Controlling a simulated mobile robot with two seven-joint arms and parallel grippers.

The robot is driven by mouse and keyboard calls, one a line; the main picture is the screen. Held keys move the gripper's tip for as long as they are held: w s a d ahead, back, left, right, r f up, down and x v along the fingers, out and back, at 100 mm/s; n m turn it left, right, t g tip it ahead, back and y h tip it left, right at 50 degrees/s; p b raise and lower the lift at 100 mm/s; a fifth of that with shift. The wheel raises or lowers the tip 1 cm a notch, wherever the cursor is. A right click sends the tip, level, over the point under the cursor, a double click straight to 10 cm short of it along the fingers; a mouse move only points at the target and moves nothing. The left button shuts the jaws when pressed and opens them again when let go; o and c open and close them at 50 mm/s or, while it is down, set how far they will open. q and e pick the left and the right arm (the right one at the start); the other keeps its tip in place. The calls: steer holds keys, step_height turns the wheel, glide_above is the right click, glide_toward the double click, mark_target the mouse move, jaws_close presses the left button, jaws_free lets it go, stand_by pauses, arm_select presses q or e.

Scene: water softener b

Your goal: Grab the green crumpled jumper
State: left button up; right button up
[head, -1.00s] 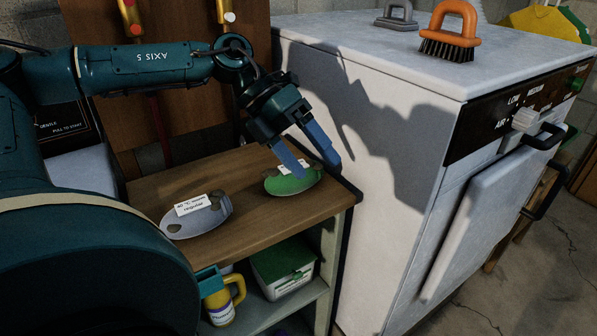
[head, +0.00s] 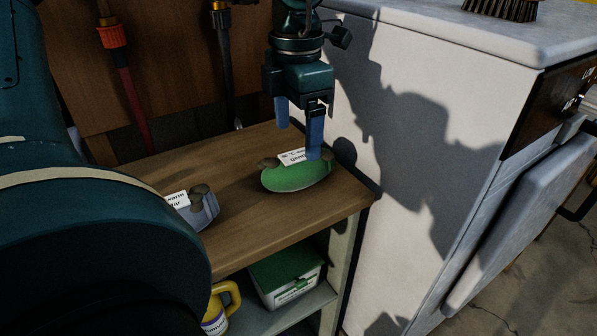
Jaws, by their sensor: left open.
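No crumpled jumper shows clearly in the head view. The only large green thing on the wooden top is a smooth, flat oval piece (head: 296,179), with a white printed label and brownish lumps at its back edge. I cannot tell whether it is cloth. My left gripper (head: 298,140) points down over the back of this piece, its two blue fingers apart with nothing between them. The front finger overlaps the label in the picture; I cannot tell whether it touches. My right gripper is not in view.
A grey oval piece (head: 202,213) with a similar label lies to the left, partly hidden by my arm. The wooden top (head: 245,225) is bare between them. A white appliance (head: 415,170) stands close on the right. Below are a green-lidded box (head: 287,275) and a yellow-handled container (head: 218,310).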

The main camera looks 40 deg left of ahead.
mark_target(299, 156)
arm_select(q)
steer(key=shift+w+f, duration=0.15)
steer(key=shift+f, duration=3)
steer(key=shift+c, duration=0.2)
steer(key=c, duration=1.1)
steer(key=shift+r, duration=0.2)
